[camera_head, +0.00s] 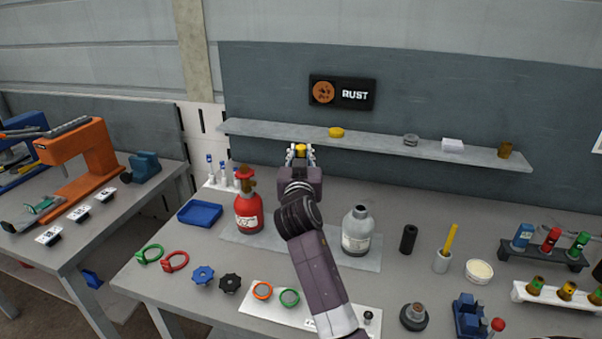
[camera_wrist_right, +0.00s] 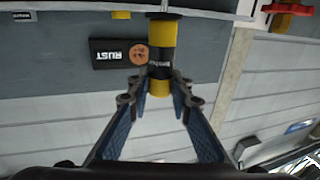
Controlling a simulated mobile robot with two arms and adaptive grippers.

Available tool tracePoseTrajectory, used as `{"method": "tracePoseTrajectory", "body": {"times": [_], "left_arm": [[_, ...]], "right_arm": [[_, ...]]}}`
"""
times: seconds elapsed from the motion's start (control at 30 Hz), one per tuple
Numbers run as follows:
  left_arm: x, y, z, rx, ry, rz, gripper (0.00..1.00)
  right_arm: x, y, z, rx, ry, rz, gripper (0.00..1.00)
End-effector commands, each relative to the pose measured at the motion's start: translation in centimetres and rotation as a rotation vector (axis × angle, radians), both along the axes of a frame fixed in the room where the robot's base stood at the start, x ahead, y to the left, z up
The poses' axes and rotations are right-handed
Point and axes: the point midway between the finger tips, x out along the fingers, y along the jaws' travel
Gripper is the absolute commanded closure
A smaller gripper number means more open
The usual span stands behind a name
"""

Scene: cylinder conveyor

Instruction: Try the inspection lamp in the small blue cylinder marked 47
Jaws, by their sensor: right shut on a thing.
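My right gripper (camera_head: 300,158) is shut on a small yellow and black lamp-like thing (camera_wrist_right: 162,45); its yellow top shows in the head view (camera_head: 300,148). In the wrist view the fingers close around its yellow end, with a black middle band beyond. The gripper is above the back of the table, in front of the wall shelf. I cannot make out a small blue cylinder marked 47; my right arm hides part of the mat. A red cylinder (camera_head: 248,215) with a valve and a grey cylinder (camera_head: 357,232) with an open neck stand on either side. My left gripper is not in view.
A shelf (camera_head: 380,142) with small items runs along the wall under a RUST sign (camera_head: 342,93). A blue tray (camera_head: 200,213), handwheels, rings, a black tube (camera_head: 408,239) and a cup with a yellow stick (camera_head: 443,260) surround the mat. Racks (camera_head: 545,255) stand at right.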

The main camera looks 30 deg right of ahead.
Motion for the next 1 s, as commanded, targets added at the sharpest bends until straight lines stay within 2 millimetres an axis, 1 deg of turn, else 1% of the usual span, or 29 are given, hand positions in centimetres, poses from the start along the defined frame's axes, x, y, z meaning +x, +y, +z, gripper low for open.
{"method": "tracePoseTrajectory", "body": {"times": [0.03, 0.1, 0.8, 1.0], "left_arm": [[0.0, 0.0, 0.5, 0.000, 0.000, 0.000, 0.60], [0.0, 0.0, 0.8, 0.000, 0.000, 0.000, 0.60], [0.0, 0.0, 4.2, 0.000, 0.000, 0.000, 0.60], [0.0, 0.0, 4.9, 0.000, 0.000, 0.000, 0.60]], "right_arm": [[0.0, 0.0, 0.7, 0.000, -0.002, 0.000, 1.00], [0.0, 0.0, 1.1, 0.000, -0.002, 0.000, 1.00], [0.0, 0.0, 5.4, -0.002, -0.002, -0.001, 1.00], [0.0, 0.0, 6.2, 0.000, -0.002, 0.000, 1.00]]}}
